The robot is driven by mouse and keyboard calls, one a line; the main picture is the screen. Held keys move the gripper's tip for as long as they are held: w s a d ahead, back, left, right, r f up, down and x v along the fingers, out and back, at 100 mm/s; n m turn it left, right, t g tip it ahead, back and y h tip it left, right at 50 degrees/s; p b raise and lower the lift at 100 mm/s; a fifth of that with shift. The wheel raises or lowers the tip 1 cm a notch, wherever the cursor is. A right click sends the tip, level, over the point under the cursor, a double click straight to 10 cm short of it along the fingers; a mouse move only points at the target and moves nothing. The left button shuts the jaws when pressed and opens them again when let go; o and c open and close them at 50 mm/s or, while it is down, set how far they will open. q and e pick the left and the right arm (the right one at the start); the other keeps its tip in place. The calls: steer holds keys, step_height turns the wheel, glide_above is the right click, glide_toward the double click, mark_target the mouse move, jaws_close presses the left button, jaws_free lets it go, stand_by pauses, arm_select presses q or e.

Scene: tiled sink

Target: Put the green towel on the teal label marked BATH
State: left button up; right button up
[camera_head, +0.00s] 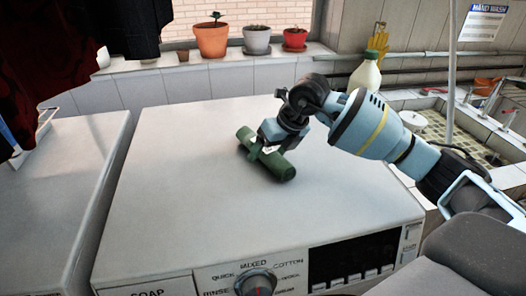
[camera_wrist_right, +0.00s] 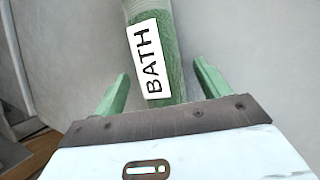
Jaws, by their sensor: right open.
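The green towel (camera_head: 277,169) is a rolled bundle lying on the white top of a washing machine in the head view. In the right wrist view the towel (camera_wrist_right: 182,72) carries a white tag reading BATH in black. My right gripper (camera_head: 264,146) is at the towel, over its middle. In the right wrist view its two green fingers (camera_wrist_right: 160,86) are apart, one on each side of the roll. I cannot tell whether they touch it. I see no teal label in either view. My left gripper is not in view.
The washing machine top (camera_head: 180,195) is otherwise clear. Another white appliance (camera_head: 65,185) stands at left, across a gap. Several flowerpots (camera_head: 211,40) line the sill behind. A pale bottle (camera_head: 365,78) and tiled sink (camera_head: 455,125) are at right.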

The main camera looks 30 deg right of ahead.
steer(key=c, duration=1.1)
steer(key=shift+r, duration=0.2)
steer(key=shift+r, duration=0.7)
steer(key=shift+v, duration=0.95)
steer(key=s+d, duration=0.1)
steer(key=s, duration=0.3)
steer(key=s+d+r+b, duration=0.1)
steer(key=s, duration=0.4)
steer(key=s+d+b, duration=0.1)
steer(key=s, duration=0.4)
steer(key=shift+d+r, duration=0.25)
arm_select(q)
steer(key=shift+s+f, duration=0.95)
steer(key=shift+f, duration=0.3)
arm_select(e)
steer(key=shift+s+d+r, duration=0.1)
steer(key=shift+s+r, duration=0.05)
steer(key=shift+s, duration=0.4)
